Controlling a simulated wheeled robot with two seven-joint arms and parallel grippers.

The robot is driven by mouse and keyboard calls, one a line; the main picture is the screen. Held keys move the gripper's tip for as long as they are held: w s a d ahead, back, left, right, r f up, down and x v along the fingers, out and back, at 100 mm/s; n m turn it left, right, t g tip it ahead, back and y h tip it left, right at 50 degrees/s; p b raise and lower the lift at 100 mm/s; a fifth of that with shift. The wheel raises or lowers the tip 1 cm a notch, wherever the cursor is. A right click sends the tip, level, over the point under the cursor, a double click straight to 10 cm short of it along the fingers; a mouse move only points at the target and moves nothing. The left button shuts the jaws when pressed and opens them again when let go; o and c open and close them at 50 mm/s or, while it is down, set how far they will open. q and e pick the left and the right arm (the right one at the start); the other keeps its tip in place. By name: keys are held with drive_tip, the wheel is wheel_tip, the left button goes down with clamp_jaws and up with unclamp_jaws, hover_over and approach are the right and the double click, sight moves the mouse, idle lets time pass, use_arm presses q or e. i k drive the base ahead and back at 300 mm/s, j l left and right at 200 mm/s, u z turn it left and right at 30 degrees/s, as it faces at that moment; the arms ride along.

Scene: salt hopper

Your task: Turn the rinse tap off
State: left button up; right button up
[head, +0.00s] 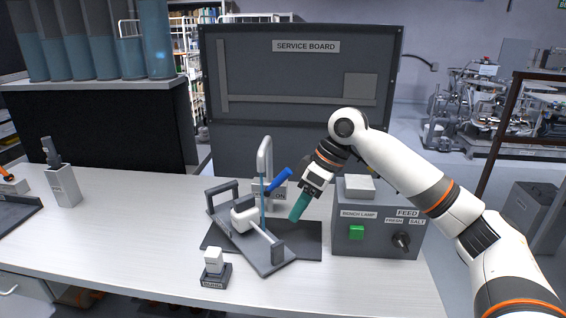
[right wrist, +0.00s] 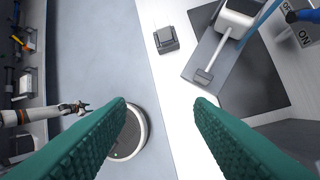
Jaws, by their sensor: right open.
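The rinse tap (head: 265,155) is a grey gooseneck on the bench, with a blue lever (head: 279,181) sticking out to its right. A thin blue stream (head: 263,200) runs down from its spout. A sign (head: 270,190) behind it ends in "ON", and this sign (right wrist: 304,38) also shows in the right wrist view. The lever's tip (right wrist: 291,17) is at that view's upper right. My right gripper (head: 298,207), with green fingers, is open and empty, just right of the lever and apart from it. My left gripper (right wrist: 80,107) appears small in the right wrist view; its jaws are unclear.
A grey rack with a white part (head: 243,219) stands under the stream on a dark mat (head: 308,238). A grey control box (head: 375,243) stands right of my right gripper. A small white-topped block (head: 214,262) is in front. The bench's left middle is clear.

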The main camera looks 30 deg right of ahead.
sight(285, 173)
drive_tip(key=i+l, duration=0.8)
drive_tip(key=i, duration=0.05)
